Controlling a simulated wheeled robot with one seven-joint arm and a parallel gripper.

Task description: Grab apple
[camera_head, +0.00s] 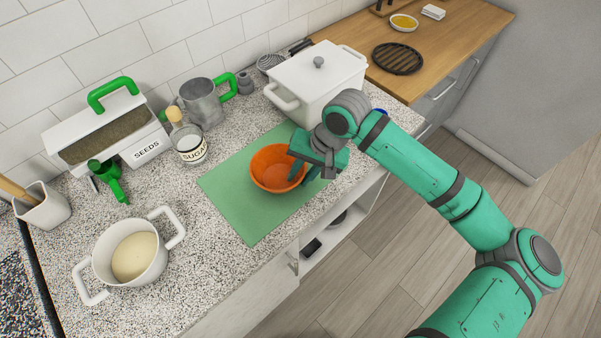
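No apple can be made out in the head view. My gripper (312,172) points down at the right edge of an orange bowl (268,180), overlapping its rim in the picture. The bowl stands on a green mat (238,205), and the part of its inside that shows looks empty. My gripper hides the bowl's right side. The fingertips are small and partly covered, so I cannot tell how far apart they are or whether anything is between them.
A white lidded pot (318,85) stands close behind my gripper. A white pot (113,278) is at front left. The mat's front part is clear.

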